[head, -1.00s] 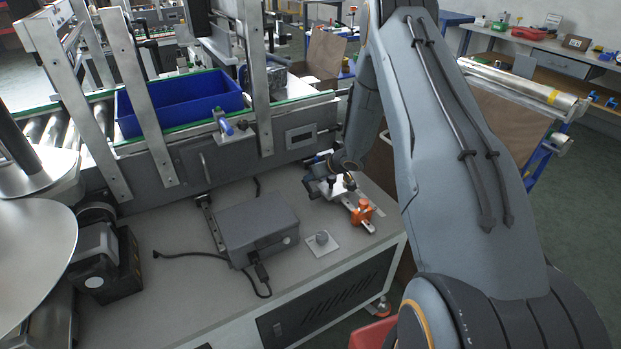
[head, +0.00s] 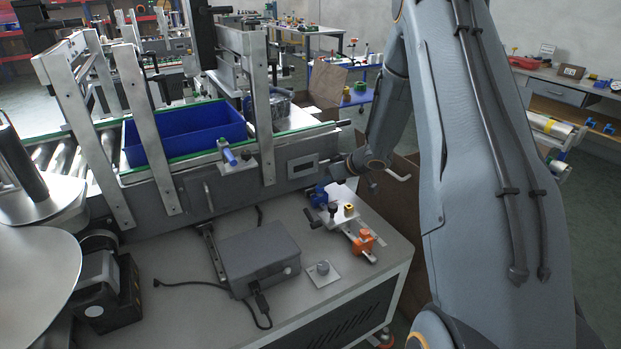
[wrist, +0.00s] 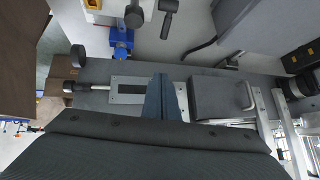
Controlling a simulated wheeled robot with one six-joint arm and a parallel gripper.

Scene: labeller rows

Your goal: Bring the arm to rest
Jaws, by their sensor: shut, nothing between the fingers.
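My arm (head: 500,150) comes down from the top right in the head view and bends toward the front of the conveyor. My gripper's fingers (wrist: 162,98) are together and empty in the wrist view. They point at the grey conveyor side, between a display panel (wrist: 128,90) and a plate with a handle (wrist: 214,97). In the head view the wrist end (head: 350,165) is above the far right part of the bench, and the fingertips cannot be made out there.
A blue bin (head: 185,135) sits on the conveyor. A brown board (head: 400,195) is behind the arm.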

